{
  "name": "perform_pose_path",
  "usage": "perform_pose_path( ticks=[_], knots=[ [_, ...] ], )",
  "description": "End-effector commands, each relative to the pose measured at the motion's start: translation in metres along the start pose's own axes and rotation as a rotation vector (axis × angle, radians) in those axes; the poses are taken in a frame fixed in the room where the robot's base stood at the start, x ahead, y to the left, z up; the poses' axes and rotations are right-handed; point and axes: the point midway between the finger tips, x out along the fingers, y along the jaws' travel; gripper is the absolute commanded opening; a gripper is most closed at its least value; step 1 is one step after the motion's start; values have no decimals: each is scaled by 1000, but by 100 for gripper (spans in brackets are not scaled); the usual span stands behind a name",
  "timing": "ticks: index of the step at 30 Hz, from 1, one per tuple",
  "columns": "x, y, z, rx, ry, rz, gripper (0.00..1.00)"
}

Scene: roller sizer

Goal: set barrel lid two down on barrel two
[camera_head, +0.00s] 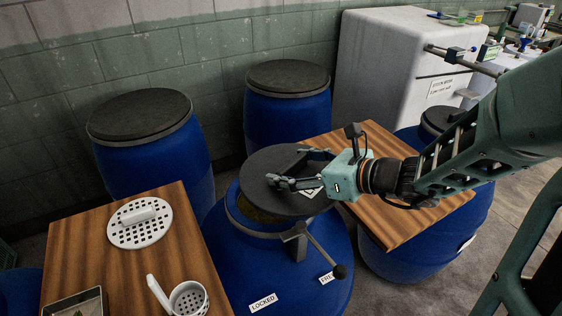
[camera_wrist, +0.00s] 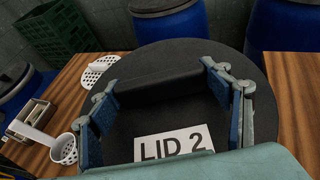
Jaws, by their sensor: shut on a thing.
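Barrel lid two (camera_head: 262,170) is a round black disc, marked "LID 2" in the wrist view (camera_wrist: 174,143). My gripper (camera_head: 297,169) is shut on the lid's raised black grip (camera_wrist: 160,82), with one finger at each end. The lid is over the open mouth of a blue barrel (camera_head: 235,265), which I take for barrel two; its number is not visible. Part of the rim and a yellowish inside show below the lid's left front edge, so the lid is not flush there.
Two lidded blue barrels (camera_head: 150,150) (camera_head: 287,108) stand behind by the wall. A wooden board (camera_head: 80,240) at left holds a white perforated disc (camera_head: 140,222) and a strainer cup (camera_head: 187,300). Another wooden board (camera_head: 400,225) lies right, under my arm. A white cabinet (camera_head: 385,70) stands behind.

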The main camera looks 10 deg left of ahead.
Motion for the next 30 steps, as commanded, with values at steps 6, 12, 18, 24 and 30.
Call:
perform_pose_path(
  ticks=[6, 12, 18, 24, 30],
  knots=[
    [52, -9, -12, 3, -1, 3, 36],
    [83, -14, -28, 2, -2, 2, 36],
    [95, -18, -34, 0, -3, -1, 36],
    [109, -18, -57, 3, -1, 0, 36],
    [113, -18, -65, -1, -3, -1, 36]
  ],
)
